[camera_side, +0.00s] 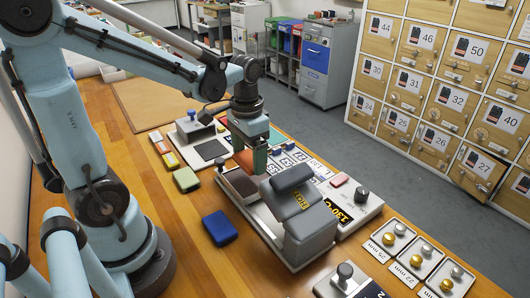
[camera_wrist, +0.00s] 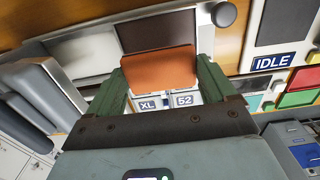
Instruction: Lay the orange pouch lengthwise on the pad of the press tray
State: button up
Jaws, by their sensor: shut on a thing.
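My gripper (camera_side: 253,163) is shut on the orange pouch (camera_side: 242,160), at the far end of the press tray (camera_side: 222,187). In the wrist view the pouch (camera_wrist: 158,68) lies between the two green fingers, partly over the near edge of the tray's dark brown pad (camera_wrist: 158,30). The pad (camera_side: 240,184) also shows in the side view, bare toward the near end. I cannot tell whether the pouch touches the pad. The grey press head (camera_side: 296,200), marked HOT, stands to the right of the tray.
A blue pouch (camera_side: 219,228) and an olive pouch (camera_side: 187,179) lie on the wooden bench left of the tray. A control box (camera_side: 345,200) reading 130 stands right of the press. Size cards sit behind. Trays of metal fittings (camera_side: 411,258) line the right edge.

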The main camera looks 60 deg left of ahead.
aim_at(249, 159)
jog(key=shift+f, duration=2.15)
jog(key=shift+f, duration=0.1)
jog(key=o, duration=0.9)
jog(key=shift+c, duration=0.2)
notch_tip(249, 159, up, 12)
jog(key=shift+r, duration=0.15)
jog(key=shift+f, duration=6.15)
